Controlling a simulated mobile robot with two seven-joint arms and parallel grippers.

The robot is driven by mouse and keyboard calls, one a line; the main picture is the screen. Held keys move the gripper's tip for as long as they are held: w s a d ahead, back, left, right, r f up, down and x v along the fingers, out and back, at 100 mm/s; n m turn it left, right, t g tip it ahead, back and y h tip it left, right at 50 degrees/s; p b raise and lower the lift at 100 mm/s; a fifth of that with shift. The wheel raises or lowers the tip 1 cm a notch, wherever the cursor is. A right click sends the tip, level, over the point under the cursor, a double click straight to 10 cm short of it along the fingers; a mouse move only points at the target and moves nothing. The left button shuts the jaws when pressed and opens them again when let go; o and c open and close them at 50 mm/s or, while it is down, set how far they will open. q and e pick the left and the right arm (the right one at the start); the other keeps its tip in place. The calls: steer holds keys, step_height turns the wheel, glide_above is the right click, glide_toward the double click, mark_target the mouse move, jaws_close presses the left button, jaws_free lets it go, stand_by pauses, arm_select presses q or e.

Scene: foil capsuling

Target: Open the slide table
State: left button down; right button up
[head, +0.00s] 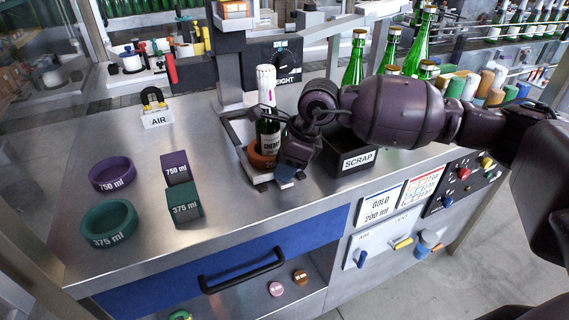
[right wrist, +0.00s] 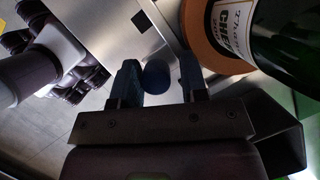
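The slide table (head: 236,160) is a pale metal frame on the bench top. A green bottle (head: 267,115) with a white foil top and label stands on it in an orange ring (head: 258,156). My right gripper (head: 287,172) is at the frame's front right, pointing down and partly hiding it. In the right wrist view my right gripper (right wrist: 160,85) is open, with a round blue knob (right wrist: 156,78) between its fingers. Gaps show beside the knob. The orange ring (right wrist: 203,45) and bottle (right wrist: 285,40) are close to the right finger.
A black SCRAP bin (head: 348,152) stands right beside my right gripper. Purple (head: 111,174) and green (head: 108,222) rings and two blocks sit on the left bench. The bench front has a blue drawer with a black handle (head: 243,270).

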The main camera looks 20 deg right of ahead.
steer(key=v, duration=1)
steer(key=shift+d+r+p, duration=0.2)
steer(key=shift+r+p, duration=0.15)
steer(key=shift+p, duration=0.05)
steer(key=shift+s+a, duration=0.1)
steer(key=shift+s, duration=0.05)
